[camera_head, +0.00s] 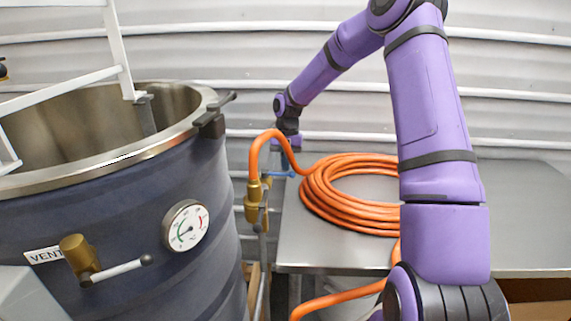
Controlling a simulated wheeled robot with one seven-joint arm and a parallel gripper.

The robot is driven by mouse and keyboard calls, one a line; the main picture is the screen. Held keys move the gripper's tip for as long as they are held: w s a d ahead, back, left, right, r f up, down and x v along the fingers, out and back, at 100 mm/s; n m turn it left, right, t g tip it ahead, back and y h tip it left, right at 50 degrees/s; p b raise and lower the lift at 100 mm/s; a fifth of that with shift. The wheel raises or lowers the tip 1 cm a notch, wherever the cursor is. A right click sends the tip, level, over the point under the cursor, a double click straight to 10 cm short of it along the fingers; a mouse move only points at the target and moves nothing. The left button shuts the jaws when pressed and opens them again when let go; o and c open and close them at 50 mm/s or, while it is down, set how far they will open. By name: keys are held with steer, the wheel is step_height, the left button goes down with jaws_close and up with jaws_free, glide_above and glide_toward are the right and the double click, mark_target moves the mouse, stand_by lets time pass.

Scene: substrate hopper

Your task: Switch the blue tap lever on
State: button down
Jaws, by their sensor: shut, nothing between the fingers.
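The blue tap lever (281,174) is a small blue handle sticking out to the right from the brass tap (256,196). The tap stands between the vat and the steel table, with an orange hose on its top. My gripper (287,146) is at the far end of my purple arm, behind the hose and just above the lever in the picture. It is small here and partly covered by the hose. It is shut and holds nothing. I cannot tell whether it touches the lever.
A large dark vat (120,240) with a steel rim fills the left, with a dial gauge (186,226) and a brass vent valve (78,254). A coil of orange hose (345,222) lies on the steel table (300,252). A white ladder (70,88) leans into the vat.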

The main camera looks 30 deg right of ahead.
mark_target(281, 175)
steer(key=shift+s+a+m, duration=0.1)
steer(key=shift+s+m, duration=0.25)
steer(key=shift+m, duration=0.25)
steer(key=s+m, duration=0.1)
steer(key=m+t, duration=0.1)
steer(key=m, duration=0.1)
steer(key=shift+s+a+y, duration=0.35)
steer(key=shift+a+y, duration=0.05)
steer(key=a+m, duration=0.1)
steer(key=m, duration=0.1)
steer(key=s+a+m+t, duration=0.1)
steer(key=m, duration=0.1)
steer(key=s+a+m+t, duration=0.1)
steer(key=m, duration=0.2)
steer(key=shift+s+a+y, duration=0.25)
steer(key=shift+y, duration=0.05)
steer(key=a+m, duration=0.1)
steer(key=m, duration=0.1)
steer(key=a+m+t, duration=0.1)
steer(key=a+m, duration=0.1)
steer(key=m, duration=0.1)
steer(key=shift+a, duration=0.35)
steer(key=shift+d, duration=0.1)
